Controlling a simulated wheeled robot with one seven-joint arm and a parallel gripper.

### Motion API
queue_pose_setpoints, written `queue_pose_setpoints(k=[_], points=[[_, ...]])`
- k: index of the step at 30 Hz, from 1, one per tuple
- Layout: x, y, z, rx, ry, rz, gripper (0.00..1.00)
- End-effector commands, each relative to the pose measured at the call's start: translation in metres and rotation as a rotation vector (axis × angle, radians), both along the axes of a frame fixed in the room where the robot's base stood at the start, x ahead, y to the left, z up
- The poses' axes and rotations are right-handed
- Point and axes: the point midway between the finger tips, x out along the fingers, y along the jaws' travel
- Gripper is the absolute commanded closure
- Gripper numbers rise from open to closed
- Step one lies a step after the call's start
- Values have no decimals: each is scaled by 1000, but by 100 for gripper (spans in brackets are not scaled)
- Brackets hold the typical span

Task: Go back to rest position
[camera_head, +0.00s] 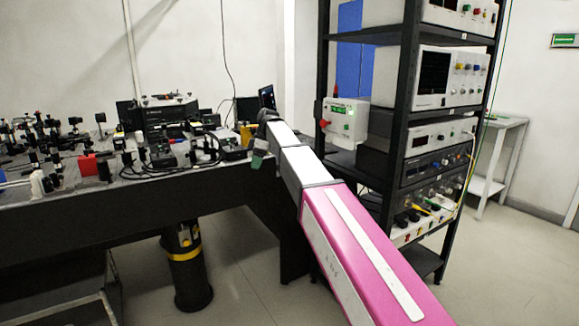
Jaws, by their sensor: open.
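My arm, pink near me and white farther out, reaches from the lower right to the right end of the dark bench (130,190). It ends in a dark joint with a small dark part hanging below it. My gripper (258,158) seems to be this small part, open, by the bench's right edge. Its fingers are too small to make out well, and I see nothing held in it.
A black rack (400,120) of instruments stands close to the right of my arm. Optics and a dark spectrometer box (168,118) crowd the bench. A black cylinder (187,268) stands below. Floor is free at far right.

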Motion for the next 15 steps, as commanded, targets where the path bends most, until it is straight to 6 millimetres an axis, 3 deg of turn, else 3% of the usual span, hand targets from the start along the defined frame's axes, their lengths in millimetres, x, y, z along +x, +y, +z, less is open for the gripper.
queue_pose_setpoints(k=[1, 6, 15], points=[[-10, -18, -24, -18, 14, -65, 51], [-34, -74, -102, -84, 52, -333, 51], [-97, -172, -221, -193, 103, -805, 51]])
